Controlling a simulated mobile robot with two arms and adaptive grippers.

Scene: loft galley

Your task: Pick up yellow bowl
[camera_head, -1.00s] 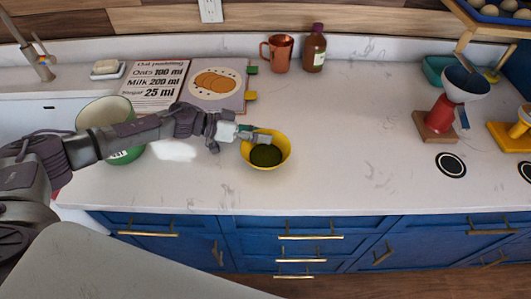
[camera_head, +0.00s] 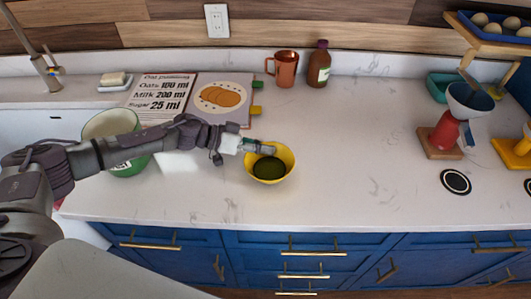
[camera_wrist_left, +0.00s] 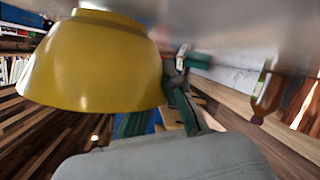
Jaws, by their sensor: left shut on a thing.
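The yellow bowl (camera_head: 284,174) is in the middle of the head view, over the white counter, with a dark green inner bottom. My left gripper (camera_head: 262,148) reaches it from the left and is shut on its rim at the far left side. In the left wrist view the bowl (camera_wrist_left: 95,65) fills the upper left, and the gripper's green-padded fingers (camera_wrist_left: 178,85) meet its edge. Whether the bowl's base touches the counter is hard to tell. My right gripper is in neither view.
An open recipe book (camera_head: 180,97), a copper mug (camera_head: 286,68) and a brown bottle (camera_head: 318,65) are at the back. The counter between is clear.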

